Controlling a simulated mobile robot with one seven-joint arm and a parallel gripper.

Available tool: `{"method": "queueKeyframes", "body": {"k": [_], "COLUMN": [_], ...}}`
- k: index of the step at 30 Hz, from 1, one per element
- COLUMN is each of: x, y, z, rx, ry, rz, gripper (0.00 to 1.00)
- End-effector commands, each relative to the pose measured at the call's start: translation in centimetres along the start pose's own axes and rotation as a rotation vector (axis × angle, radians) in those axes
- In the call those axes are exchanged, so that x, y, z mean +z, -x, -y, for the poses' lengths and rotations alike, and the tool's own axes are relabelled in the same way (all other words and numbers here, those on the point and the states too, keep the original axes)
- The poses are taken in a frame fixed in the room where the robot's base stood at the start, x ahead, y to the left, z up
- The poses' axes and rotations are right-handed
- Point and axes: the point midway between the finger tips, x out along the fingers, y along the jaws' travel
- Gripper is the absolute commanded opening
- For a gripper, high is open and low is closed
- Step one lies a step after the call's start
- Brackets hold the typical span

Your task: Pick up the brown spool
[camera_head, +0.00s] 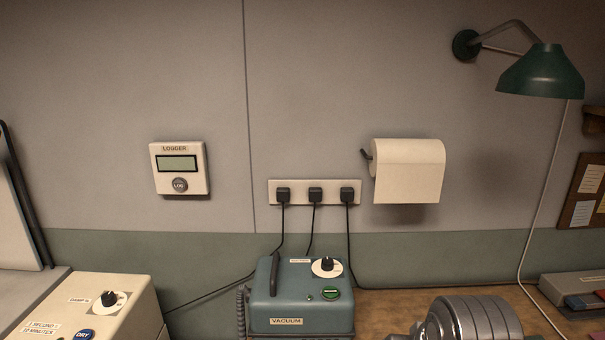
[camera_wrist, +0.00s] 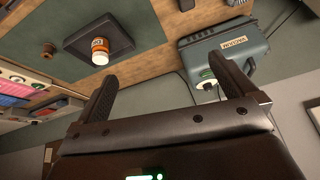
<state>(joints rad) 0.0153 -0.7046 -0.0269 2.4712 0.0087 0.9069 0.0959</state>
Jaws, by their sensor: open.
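A small brown object (camera_wrist: 47,50), which looks like the brown spool, stands on the green surface at the upper left of the wrist view. It is small there, so its details are hard to make out. My gripper (camera_wrist: 162,75) is open, with its two dark fingers wide apart and nothing between them. The spool lies to the left of both fingers in that view, apart from them. The head view shows neither the spool nor the gripper's fingers.
An orange bottle (camera_wrist: 100,52) stands on a dark square tray (camera_wrist: 76,38) right of the spool. A blue-green vacuum unit (camera_head: 300,300) stands by the wall, also seen in the wrist view (camera_wrist: 205,55). A cream box (camera_head: 90,300) stands left; a green lamp (camera_head: 541,72) hangs right.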

Motion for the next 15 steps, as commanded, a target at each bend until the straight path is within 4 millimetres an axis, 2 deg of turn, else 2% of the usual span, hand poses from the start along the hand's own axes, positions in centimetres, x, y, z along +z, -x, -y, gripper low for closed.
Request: {"method": "queueKeyframes", "body": {"k": [3, 7, 15], "x": [0.95, 1.23, 1.19], "y": [0.24, 0.24, 0.24], "z": [0.67, 0.85, 0.83], "rx": [0.004, 0.005, 0.005], "ry": [0.110, 0.147, 0.144], "rz": [-0.020, -0.024, -0.024], "gripper": [1.00, 1.00, 0.80]}}
